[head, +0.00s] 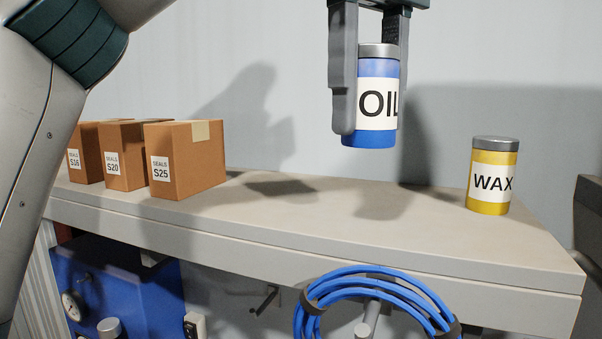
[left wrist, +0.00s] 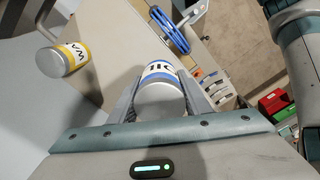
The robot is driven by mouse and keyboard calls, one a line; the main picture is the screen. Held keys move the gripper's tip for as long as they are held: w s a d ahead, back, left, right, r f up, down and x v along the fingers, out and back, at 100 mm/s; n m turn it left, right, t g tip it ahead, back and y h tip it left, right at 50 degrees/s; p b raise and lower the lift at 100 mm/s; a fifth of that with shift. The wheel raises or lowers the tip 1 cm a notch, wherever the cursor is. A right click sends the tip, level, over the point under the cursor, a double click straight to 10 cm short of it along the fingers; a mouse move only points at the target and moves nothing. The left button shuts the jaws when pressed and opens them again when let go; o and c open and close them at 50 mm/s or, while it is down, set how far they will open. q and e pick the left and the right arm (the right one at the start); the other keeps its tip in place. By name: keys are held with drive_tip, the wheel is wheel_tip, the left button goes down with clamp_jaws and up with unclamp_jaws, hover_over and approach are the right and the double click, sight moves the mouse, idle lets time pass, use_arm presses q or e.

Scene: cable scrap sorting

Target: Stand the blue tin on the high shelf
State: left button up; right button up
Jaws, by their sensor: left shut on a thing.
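The blue tin (head: 377,95) has a silver lid and a white label reading OIL. My left gripper (head: 370,100) is shut on it, with one finger on each side. It hangs upright above the high shelf (head: 330,200), apart from its top, with shadow on the surface below. In the left wrist view the tin (left wrist: 160,95) sits between the fingers of the left gripper (left wrist: 160,100), its lid toward the camera. I do not see my right gripper for certain in either view.
A yellow WAX tin (head: 491,177) stands near the shelf's right end. Several brown SEALS boxes (head: 185,160) stand in a row at the left. The shelf between them is clear. A blue coiled hose (head: 375,300) hangs below the front edge.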

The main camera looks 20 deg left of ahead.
use_arm(q)
drive_tip(key=w+a+f, duration=0.1)
drive_tip(key=a, duration=0.1)
drive_tip(key=w+a+f+p, duration=0.1)
drive_tip(key=w+a+f, duration=0.1)
drive_tip(key=a, duration=0.1)
drive_tip(key=w+a+f, duration=0.1)
drive_tip(key=a+f, duration=0.1)
drive_tip(key=shift+w+a+f, duration=0.1)
drive_tip(key=shift+w+a, duration=0.3)
drive_tip(key=shift+f, duration=0.15)
drive_tip(key=shift+f+p, duration=0.35)
drive_tip(key=shift+f, duration=1.55)
drive_tip(key=shift+f, duration=0.15)
drive_tip(key=o, duration=1.2)
